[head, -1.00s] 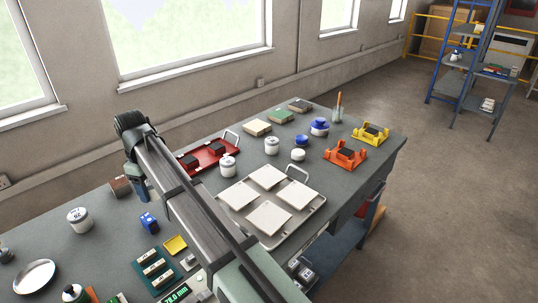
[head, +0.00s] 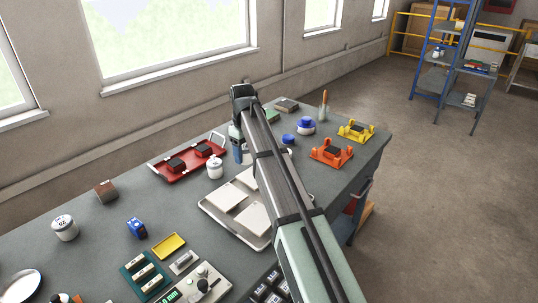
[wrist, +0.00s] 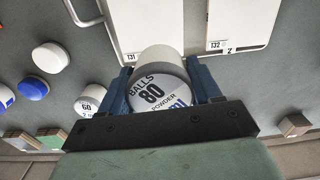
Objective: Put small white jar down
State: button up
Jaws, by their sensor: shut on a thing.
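In the wrist view my gripper (wrist: 160,92) is shut on a small white jar (wrist: 157,90), labelled "BALLS 80 POWDER", between its blue fingers. The jar is beside the near edge of the pale tile tray (wrist: 195,40); its height above the bench is hard to judge.
The wrist view shows a "60" jar (wrist: 88,99), a white lidded pot (wrist: 50,57) and a blue-lidded pot (wrist: 33,88) on the left. In the head view a red tray (head: 160,172) with dark blocks lies left of my gripper. Bare bench (head: 100,245) shows at left.

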jog(key=w+d+m, duration=0.2)
jog(key=d, duration=1.1)
jog(key=w+d+m, duration=0.3)
jog(key=d, duration=0.9)
jog(key=m, duration=0.2)
send_near(311, 170)
jog(key=shift+d+f, duration=0.1)
jog(key=shift+f, duration=2.85)
jog(key=shift+f, duration=0.2)
jog(key=o, duration=1.2)
jog(key=shift+c, duration=0.2)
jog(key=shift+r, duration=0.2)
notch_tip(311, 170, up, 12)
